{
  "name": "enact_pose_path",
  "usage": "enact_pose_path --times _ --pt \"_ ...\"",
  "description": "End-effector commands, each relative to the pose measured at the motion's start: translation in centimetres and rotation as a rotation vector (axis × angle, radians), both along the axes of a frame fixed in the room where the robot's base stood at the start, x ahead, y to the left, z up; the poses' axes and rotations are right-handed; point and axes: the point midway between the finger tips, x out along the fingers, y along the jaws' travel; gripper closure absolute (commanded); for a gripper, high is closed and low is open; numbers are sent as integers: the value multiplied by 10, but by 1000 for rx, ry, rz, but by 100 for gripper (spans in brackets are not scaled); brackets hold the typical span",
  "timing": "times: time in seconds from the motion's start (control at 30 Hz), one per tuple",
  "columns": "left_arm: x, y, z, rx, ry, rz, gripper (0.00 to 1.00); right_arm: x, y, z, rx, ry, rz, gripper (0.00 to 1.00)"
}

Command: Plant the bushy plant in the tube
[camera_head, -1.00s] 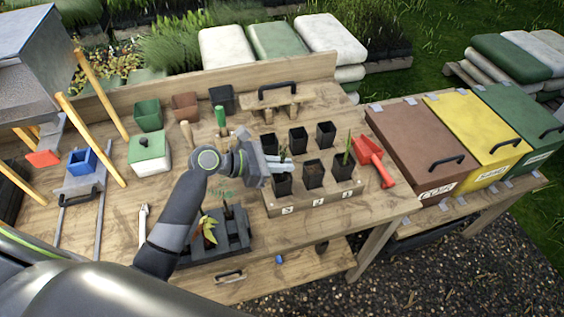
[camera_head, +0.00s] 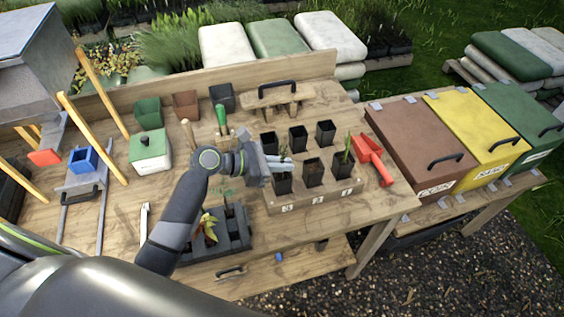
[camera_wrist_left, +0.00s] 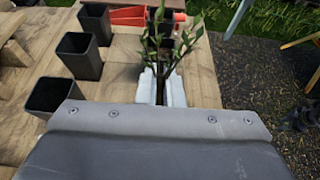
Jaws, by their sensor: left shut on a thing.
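My left gripper (camera_head: 279,163) is shut on a green leafy plant (camera_wrist_left: 163,45), above or at the front-left black square tube (camera_head: 283,184) of the wooden rack (camera_head: 325,197). In the left wrist view the leafy stem rises between the pale fingertips (camera_wrist_left: 162,88). The gripper hides the plant's lower end, so I cannot tell whether it is inside the tube. Several other black tubes stand in the rack; the front-right one (camera_head: 342,167) holds a thin green plant (camera_head: 348,146). My right gripper is not in view.
A red scoop (camera_head: 373,160) lies right of the rack. A green-lidded box (camera_head: 150,152) and empty pots (camera_head: 148,113) stand behind left. Lidded bins (camera_head: 425,150) stand at right.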

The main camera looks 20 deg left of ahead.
Motion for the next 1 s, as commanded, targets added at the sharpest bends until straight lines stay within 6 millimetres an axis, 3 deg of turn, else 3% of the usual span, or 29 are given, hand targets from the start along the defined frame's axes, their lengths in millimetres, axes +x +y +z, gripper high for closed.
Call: enact_pose_path --times 0.37,0.4,0.6,0.77,0.93,1.0 --pt "0 0 0 0 0 0 100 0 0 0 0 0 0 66" --pt "0 0 0 0 0 0 91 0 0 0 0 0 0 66" --pt "0 0 0 0 0 0 68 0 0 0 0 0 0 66" --pt "0 0 0 0 0 0 68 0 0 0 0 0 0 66" --pt "0 0 0 0 0 0 89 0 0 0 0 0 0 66" --pt "0 0 0 0 0 0 89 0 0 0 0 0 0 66"
